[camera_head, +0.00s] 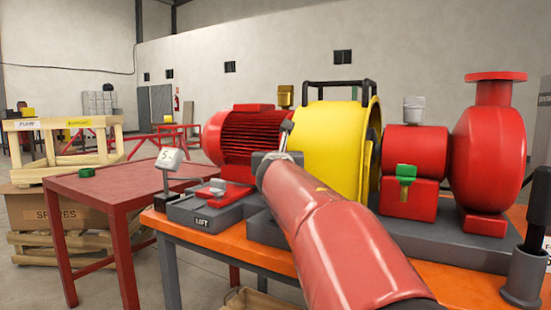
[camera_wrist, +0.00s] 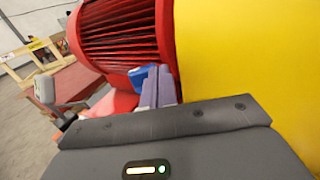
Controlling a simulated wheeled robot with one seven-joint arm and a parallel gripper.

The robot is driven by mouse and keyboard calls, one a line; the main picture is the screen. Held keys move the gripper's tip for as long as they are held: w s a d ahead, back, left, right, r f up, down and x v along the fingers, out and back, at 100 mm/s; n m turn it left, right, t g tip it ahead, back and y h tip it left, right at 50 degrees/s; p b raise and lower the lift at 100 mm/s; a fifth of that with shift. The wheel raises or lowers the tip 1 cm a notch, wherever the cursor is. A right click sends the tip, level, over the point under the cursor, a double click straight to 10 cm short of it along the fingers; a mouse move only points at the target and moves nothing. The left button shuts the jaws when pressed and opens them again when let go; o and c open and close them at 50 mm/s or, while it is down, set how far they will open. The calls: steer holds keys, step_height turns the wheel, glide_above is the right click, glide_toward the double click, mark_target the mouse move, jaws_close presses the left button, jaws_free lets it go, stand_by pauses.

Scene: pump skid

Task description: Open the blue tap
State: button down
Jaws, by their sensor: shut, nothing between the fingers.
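The blue tap (camera_wrist: 138,77) shows in the wrist view as a small blue piece in front of the red motor, just left of my gripper (camera_wrist: 157,84). Its lower part is hidden. My gripper's two grey fingers are together with nothing between them. They look very close to the tap; I cannot tell whether they touch it. In the head view my own red arm reaches toward the motor and the yellow housing and covers the area, so the blue tap does not show there.
The ribbed red motor (camera_head: 250,130) and yellow housing (camera_head: 330,138) stand close to my arm. A green tap (camera_head: 405,173) is on the red pump base. A post with a tag (camera_head: 170,160) stands at the left. The red table (camera_head: 130,180) is mostly bare.

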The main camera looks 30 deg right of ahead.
steer(key=shift+w+d, duration=0.1)
steer(key=shift+d, duration=0.3)
steer(key=shift+w+d, duration=0.1)
steer(key=shift+d, duration=0.1)
stand_by(0.5)
steer(key=v, duration=0.8)
stand_by(0.4)
